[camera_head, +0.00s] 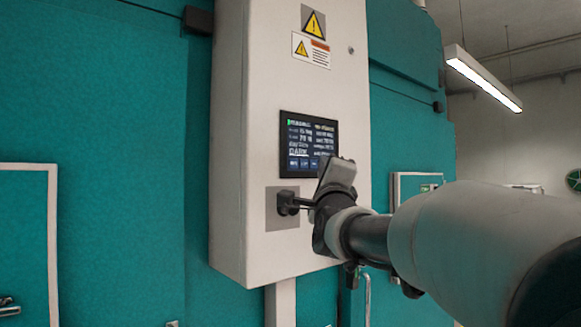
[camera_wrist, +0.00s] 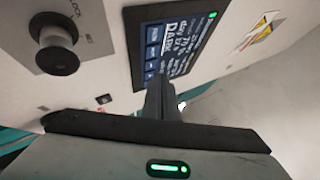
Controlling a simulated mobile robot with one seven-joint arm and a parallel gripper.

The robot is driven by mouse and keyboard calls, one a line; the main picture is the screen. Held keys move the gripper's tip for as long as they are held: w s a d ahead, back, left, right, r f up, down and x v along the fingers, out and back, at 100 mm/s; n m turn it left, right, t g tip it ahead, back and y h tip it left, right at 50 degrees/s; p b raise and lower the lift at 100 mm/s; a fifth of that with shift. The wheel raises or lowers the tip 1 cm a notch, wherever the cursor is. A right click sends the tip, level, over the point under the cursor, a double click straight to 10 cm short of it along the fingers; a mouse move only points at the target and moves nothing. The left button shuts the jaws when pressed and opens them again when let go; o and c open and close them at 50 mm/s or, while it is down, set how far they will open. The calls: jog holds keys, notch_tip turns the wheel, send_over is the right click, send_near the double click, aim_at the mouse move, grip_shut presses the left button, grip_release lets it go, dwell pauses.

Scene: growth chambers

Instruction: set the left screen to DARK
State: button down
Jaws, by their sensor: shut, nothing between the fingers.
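The left screen (camera_head: 308,145) is a dark touch panel on a white cabinet. Its larger line reads DARK, with a row of blue buttons along its bottom. The screen shows rotated in the wrist view (camera_wrist: 180,45), where DARK is also legible. My gripper (camera_head: 303,203) is shut and empty, just below the screen in the head view. In the wrist view its fingers (camera_wrist: 156,90) point toward the screen's edge and cover part of it. I cannot tell whether the fingertips touch the panel.
A black knob (camera_wrist: 58,55) on a grey plate marked LOCK sits beside the screen. Warning labels (camera_head: 313,38) are above it. Teal chamber walls (camera_head: 120,110) flank the cabinet.

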jog(key=shift+s+d+b, duration=0.75)
jog(key=shift+s+b, duration=0.3)
jog(key=shift+b, duration=0.2)
jog(key=shift+s+d+b, duration=0.75)
jog(key=shift+s+b, duration=0.25)
jog(key=shift+b, duration=0.2)
jog(key=s+f+n+g+p, duration=0.5)
jog(key=s+f+n+g, duration=0.3)
jog(key=s+f+n, duration=0.3)
jog(key=s+f+n+g+y+p, duration=0.1)
jog(key=s+f+n+g+p, duration=0.4)
jog(key=s+f, duration=1.5)
notch_tip(320, 180, down, 4)
jog(key=n+g, duration=0.4)
jog(key=n, duration=0.2)
jog(key=shift+s+a+y+p, duration=0.2)
jog(key=shift+s+y+p, duration=0.1)
